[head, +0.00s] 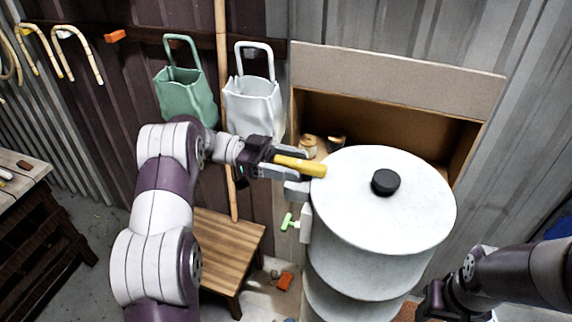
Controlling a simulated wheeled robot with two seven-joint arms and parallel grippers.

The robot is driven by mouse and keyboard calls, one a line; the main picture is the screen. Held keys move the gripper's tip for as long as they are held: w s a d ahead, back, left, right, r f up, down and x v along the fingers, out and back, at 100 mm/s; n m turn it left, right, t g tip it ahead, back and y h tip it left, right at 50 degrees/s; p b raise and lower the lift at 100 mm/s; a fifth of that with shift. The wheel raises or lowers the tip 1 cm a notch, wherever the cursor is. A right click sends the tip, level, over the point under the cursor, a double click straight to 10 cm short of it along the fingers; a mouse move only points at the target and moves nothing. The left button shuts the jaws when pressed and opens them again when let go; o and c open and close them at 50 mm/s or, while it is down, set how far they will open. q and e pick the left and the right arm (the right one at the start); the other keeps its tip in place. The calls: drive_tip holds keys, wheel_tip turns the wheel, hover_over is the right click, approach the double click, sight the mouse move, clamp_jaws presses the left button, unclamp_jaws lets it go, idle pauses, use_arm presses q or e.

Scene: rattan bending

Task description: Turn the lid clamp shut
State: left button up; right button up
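The white drum's round lid (345,205) with a black knob (385,182) sits on top of the white drum (345,268). The lid clamp (312,167) shows as a yellow handle at the lid's left rim, pointing left and slightly away. My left gripper (289,165) reaches in from the left with its grey fingers on either side of the yellow handle; no gap shows between them and it. My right gripper (440,302) is low at the right, dark and partly cut off, apart from the drum, and its finger opening cannot be made out.
A green valve handle (287,221) sticks out left of the drum. A cardboard-coloured box (400,85) stands behind it. Green (185,95) and white (253,103) bags hang on the wall. A wooden stool (225,248) stands left; a workbench (22,172) is far left.

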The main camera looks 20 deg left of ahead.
use_arm(q)
drive_tip(key=shift+w+d, duration=0.15)
drive_tip(key=shift+d, duration=0.2)
drive_tip(key=shift+a, duration=0.2)
drive_tip(key=a+p, duration=0.9)
drive_tip(key=a, duration=0.3)
drive_tip(key=shift+s, duration=0.25)
use_arm(e)
wheel_tip(320, 180, up, 9)
drive_tip(key=shift+d, duration=0.25)
use_arm(q)
drive_tip(key=shift+d, duration=0.1)
use_arm(e)
drive_tip(key=shift+f, duration=0.1)
